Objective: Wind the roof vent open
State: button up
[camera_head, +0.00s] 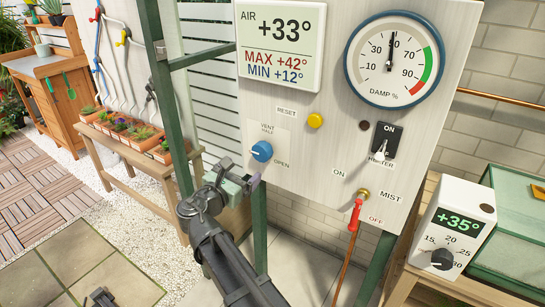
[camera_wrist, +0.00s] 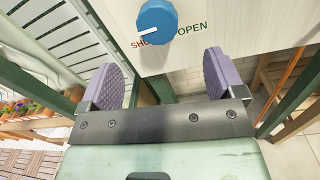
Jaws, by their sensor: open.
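The blue vent knob (camera_head: 262,151) sits on the pale control panel (camera_head: 225,125), below the words VENT and HALF, with OPEN at its lower right. In the wrist view the knob (camera_wrist: 158,20) is at the top centre. Its white pointer mark lies at the lower left, over the partly covered word SHUT. My gripper (camera_head: 245,183) is just below and left of the knob in the head view. In the wrist view its two purple pads (camera_wrist: 162,78) stand wide apart with nothing between them. The knob is beyond the pads, not touched.
The panel also carries a yellow RESET button (camera_head: 315,120), a black HEATER switch (camera_head: 383,143) and a MIST lever with a red handle (camera_head: 355,215). A damp gauge (camera_head: 394,59) is at upper right. A green post (camera_head: 166,90) stands left of the panel. A thermostat box (camera_head: 446,235) is at right.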

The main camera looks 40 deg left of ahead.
aim_at(260, 153)
jog(key=w, duration=0.3)
jog(key=w+a, duration=0.1)
jog(key=w, duration=0.6)
jog(key=shift+w+a, duration=0.2)
jog(key=shift+w, duration=0.15)
jog(key=c, duration=0.9)
